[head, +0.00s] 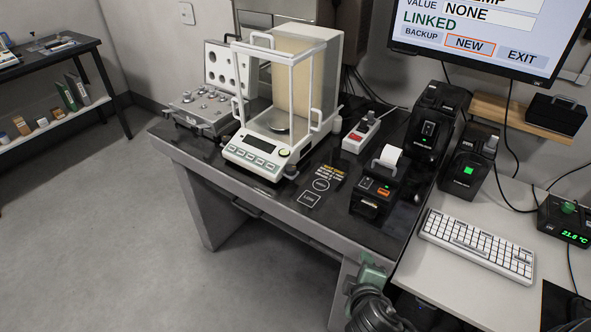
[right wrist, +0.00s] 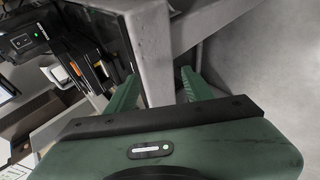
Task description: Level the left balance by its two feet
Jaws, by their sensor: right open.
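The left balance (head: 257,146) is white, with a glass draft shield and a round pan, and stands on the dark table (head: 235,183). A dark foot (head: 291,172) shows at its front right corner; another dark foot (head: 225,140) shows at its front left. A small yellowish-green round spot (head: 283,153) sits on its front panel, too small to read. My green right gripper (head: 370,270) is low at the table's front right, well apart from the balance. In the right wrist view its fingers (right wrist: 160,78) are open, with the grey table frame beyond. My left gripper is out of view.
An open weight case (head: 200,112) stands left of the balance. A power strip (head: 361,133) and a label printer (head: 374,190) stand to its right. A keyboard (head: 477,245) lies on the white desk. The floor in front is clear.

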